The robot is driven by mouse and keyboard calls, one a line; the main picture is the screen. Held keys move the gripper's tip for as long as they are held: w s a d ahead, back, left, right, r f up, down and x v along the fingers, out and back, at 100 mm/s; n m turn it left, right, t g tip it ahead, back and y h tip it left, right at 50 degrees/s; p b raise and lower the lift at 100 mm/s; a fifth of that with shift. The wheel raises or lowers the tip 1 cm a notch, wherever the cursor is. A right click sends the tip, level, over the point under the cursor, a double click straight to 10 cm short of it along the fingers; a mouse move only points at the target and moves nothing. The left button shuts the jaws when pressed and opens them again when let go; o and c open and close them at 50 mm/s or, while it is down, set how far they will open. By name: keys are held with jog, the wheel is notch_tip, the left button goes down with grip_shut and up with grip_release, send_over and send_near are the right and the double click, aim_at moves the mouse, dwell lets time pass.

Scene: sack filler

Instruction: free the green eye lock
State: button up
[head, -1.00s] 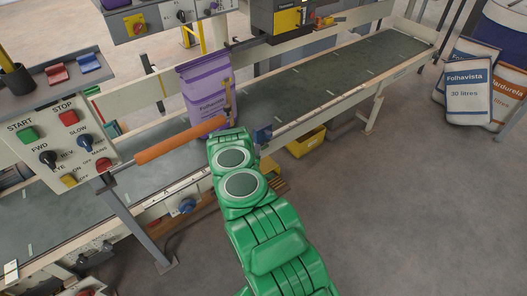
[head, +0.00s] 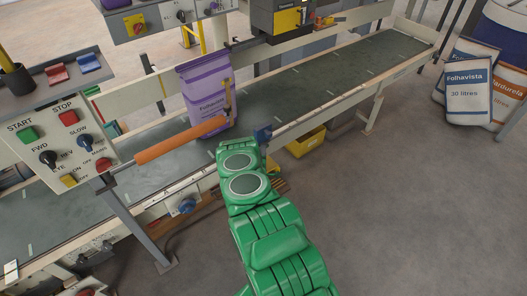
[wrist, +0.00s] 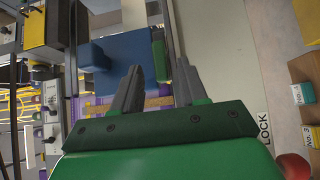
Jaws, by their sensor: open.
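The green eye lock appears as a small green lever (wrist: 160,58) beside a blue block (wrist: 118,62) in the wrist view. The blue block also shows in the head view (head: 262,133) on the conveyor's near rail. My gripper (wrist: 157,78) is open, its two grey fingers pointing at the rail. The green lever shows between the fingertips, nearer the right finger. I cannot tell whether either finger touches it. In the head view my green arm reaches up to the rail just below the blue block, and the fingers and lever are hidden.
A purple sack (head: 207,95) stands on the conveyor belt (head: 300,90) behind an orange roller arm (head: 182,139). A control panel (head: 62,140) is at the left. A yellow bin (head: 306,141) sits under the rail.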

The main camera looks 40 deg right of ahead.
jog(key=shift+x, duration=0.9)
grip_shut()
